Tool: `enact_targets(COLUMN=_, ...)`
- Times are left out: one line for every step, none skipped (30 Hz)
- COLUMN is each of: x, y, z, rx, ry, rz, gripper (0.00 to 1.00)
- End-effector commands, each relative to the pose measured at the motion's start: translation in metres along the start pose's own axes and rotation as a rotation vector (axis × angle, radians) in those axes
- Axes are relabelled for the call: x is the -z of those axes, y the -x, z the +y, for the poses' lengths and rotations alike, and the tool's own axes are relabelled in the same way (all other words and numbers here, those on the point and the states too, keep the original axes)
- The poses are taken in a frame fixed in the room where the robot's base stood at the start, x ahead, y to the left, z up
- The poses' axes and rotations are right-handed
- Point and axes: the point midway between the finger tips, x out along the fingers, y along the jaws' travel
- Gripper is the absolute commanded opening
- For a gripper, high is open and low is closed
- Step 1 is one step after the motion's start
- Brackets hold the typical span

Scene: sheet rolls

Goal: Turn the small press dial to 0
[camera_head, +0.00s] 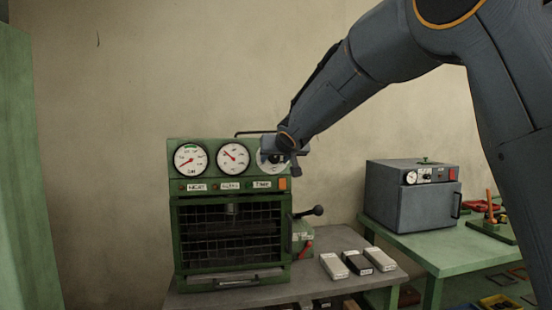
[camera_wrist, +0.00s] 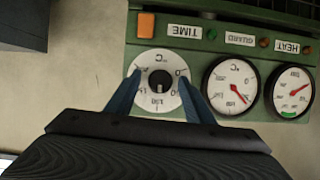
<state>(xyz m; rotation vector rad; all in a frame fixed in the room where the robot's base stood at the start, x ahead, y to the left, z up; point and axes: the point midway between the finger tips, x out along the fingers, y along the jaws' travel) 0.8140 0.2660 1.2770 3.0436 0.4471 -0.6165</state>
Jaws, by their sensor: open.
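The press (camera_head: 188,265) is a green cabinet with a meshed front and a row of three round white faces on top. The rightmost face is the dial (camera_head: 265,168), partly hidden by my gripper (camera_head: 285,152). In the wrist view, turned upside down, the dial (camera_wrist: 159,103) has a dark central knob (camera_wrist: 160,82) and printed marks, with a 0 visible at its upper right. My gripper (camera_wrist: 160,80) is open there, one finger on each side of the knob, over the dial's face. Whether the fingers touch the knob, I cannot tell.
Two gauges with red needles (camera_head: 190,160) (camera_head: 233,158) sit beside the dial. Labels and an orange button (camera_wrist: 146,25) are close by. A black-knobbed lever (camera_head: 317,211) sticks out at the press's right. A grey oven (camera_head: 400,195) stands on a green table.

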Motion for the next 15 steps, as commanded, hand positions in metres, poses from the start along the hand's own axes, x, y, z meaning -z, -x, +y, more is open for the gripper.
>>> enact_targets(x=-0.0001, y=0.0001, z=0.0, rx=0.0, ry=0.0, rz=0.0, gripper=0.43)
enact_targets(x=-0.0001, y=0.0001, z=0.0, rx=0.0, ry=0.0, rz=0.0, gripper=0.38)
enact_targets(x=-0.0001, y=0.0001, z=0.0, rx=0.0, ry=0.0, rz=0.0, gripper=0.31)
enact_targets(x=-0.0001, y=0.0002, z=0.0, rx=0.0, ry=0.0, rz=0.0, gripper=0.26)
enact_targets(x=-0.0001, y=0.0002, z=0.0, rx=0.0, ry=0.0, rz=0.0, gripper=0.21)
enact_targets(x=-0.0001, y=0.0002, z=0.0, rx=0.0, ry=0.0, rz=0.0, gripper=0.14)
enact_targets(x=-0.0001, y=0.0002, z=0.0, rx=0.0, ry=0.0, rz=0.0, gripper=0.09)
enact_targets(x=-0.0001, y=0.0002, z=0.0, rx=0.0, ry=0.0, rz=0.0, gripper=0.07)
enact_targets(x=-0.0002, y=0.0002, z=0.0, rx=0.0, ry=0.0, rz=0.0, gripper=0.07)
enact_targets(x=-0.0002, y=0.0002, z=0.0, rx=0.0, ry=0.001, rz=0.0, gripper=0.07)
enact_targets(x=-0.0003, y=0.0002, z=0.0, rx=-0.001, ry=0.001, rz=0.0, gripper=0.07)
enact_targets(x=-0.0004, y=0.0001, z=0.0, rx=-0.001, ry=0.003, rz=0.0, gripper=0.07)
enact_targets(x=-0.0005, y=0.0, z=-0.0001, rx=-0.002, ry=0.005, rz=0.0, gripper=0.07)
enact_targets(x=-0.0007, y=-0.0002, z=-0.0001, rx=-0.003, ry=0.008, rz=0.0, gripper=0.07)
enact_targets(x=-0.001, y=-0.0003, z=-0.0002, rx=-0.005, ry=0.012, rz=0.0, gripper=0.07)
